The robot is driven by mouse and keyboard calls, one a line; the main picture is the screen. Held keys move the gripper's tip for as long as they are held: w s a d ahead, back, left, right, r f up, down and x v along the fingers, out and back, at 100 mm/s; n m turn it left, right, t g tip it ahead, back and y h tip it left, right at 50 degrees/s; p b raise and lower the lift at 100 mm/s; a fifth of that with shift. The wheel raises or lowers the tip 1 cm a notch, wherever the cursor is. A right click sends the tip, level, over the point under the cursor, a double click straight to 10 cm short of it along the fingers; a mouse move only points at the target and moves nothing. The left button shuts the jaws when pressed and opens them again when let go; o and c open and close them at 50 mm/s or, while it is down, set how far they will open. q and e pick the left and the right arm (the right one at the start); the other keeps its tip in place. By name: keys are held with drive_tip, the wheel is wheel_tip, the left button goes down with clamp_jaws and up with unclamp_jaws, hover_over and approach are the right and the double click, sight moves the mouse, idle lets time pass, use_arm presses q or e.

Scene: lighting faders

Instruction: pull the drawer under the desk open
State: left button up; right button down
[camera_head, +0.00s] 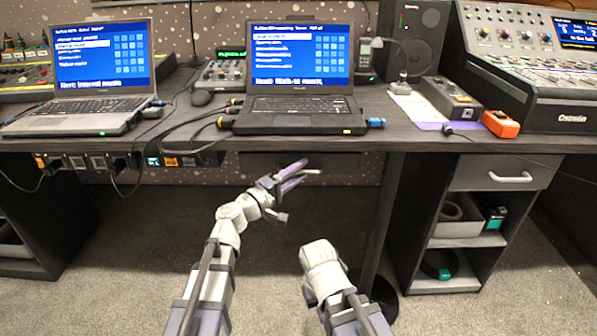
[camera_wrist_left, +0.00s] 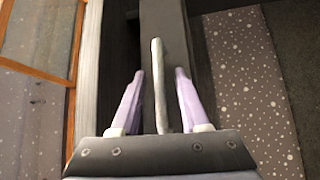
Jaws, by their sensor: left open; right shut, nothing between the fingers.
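A dark drawer front (camera_head: 343,168) sits under the middle of the desk (camera_head: 205,133), below the right-hand laptop. Its pale bar handle (camera_head: 312,171) is partly covered by my left gripper (camera_head: 297,176) in the head view. In the left wrist view the handle (camera_wrist_left: 157,75) stands in the space between the open fingers of that gripper (camera_wrist_left: 157,92). There is a visible gap on both sides, and the drawer front (camera_wrist_left: 166,22) is beyond. My right arm (camera_head: 322,266) is low in the head view, right of the left arm; its fingers do not show.
A pedestal at the right has its own closed drawer (camera_head: 495,172) with a white handle, above open shelves. A dark desk leg (camera_head: 383,225) stands between it and my left gripper. Cables (camera_head: 125,180) hang under the desk at the left. Carpet in front is clear.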

use_arm(q)
clamp_jaws()
idle(0.3)
idle(1.1)
